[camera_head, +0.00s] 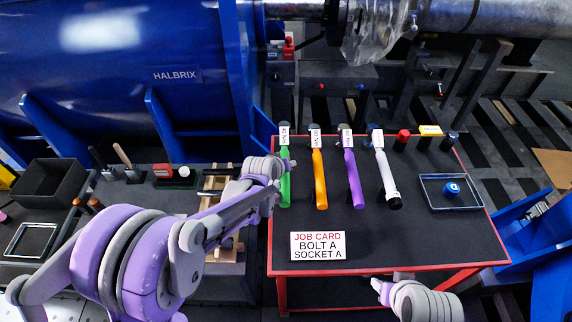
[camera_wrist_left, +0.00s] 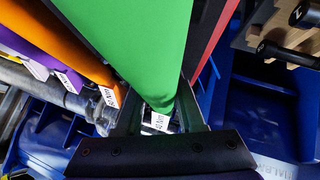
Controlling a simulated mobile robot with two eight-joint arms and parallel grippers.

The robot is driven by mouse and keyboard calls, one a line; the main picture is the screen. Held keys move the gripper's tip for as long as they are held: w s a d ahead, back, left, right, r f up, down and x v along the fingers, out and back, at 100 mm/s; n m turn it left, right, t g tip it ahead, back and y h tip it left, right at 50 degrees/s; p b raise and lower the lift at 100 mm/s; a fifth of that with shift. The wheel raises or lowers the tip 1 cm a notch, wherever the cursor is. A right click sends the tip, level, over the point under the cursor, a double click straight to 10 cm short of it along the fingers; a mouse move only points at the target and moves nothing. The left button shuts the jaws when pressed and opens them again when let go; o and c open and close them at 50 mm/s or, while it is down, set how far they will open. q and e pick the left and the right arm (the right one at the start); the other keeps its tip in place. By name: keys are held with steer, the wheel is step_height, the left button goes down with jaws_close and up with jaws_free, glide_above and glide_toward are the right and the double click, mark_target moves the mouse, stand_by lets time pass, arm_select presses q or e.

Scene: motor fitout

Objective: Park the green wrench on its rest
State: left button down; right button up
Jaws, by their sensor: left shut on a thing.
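The green wrench (camera_head: 285,187) is at the left end of a row of tools over the red-edged table (camera_head: 420,235), with a white tag at its far end. My left gripper (camera_head: 287,164) reaches in from the left and is shut on the green handle. The left wrist view shows the green wrench (camera_wrist_left: 135,45) running between the fingers (camera_wrist_left: 160,108). I cannot tell whether the wrench touches the table or its rest. My right gripper (camera_head: 381,287) shows only partly at the bottom, and its jaws are unclear.
An orange tool (camera_head: 319,180), a purple tool (camera_head: 353,180) and a white tool (camera_head: 386,177) lie to the right. A job card (camera_head: 318,246) stands in front. A tray (camera_head: 433,201) holds a blue piece (camera_head: 452,189). The table's front right is clear.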

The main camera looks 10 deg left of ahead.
arm_select(q)
steer(key=shift+f+b, duration=0.4)
steer(key=shift+f, duration=0.2)
steer(key=shift+c, duration=2.2)
jaws_free()
steer(key=v, duration=1.1)
steer(key=shift+p, duration=0.35)
steer(key=s+a+m+g+y+p, duration=0.1)
steer(key=s+a+m, duration=0.1)
steer(key=s, duration=1)
steer(key=s+a+m+g+y, duration=0.1)
steer(key=s+a+g, duration=0.1)
steer(key=s, duration=1)
steer(key=shift+s+a+f+m+g+p, duration=0.2)
steer(key=shift+s+a+m+g+p, duration=0.1)
steer(key=shift+s+m+p, duration=0.1)
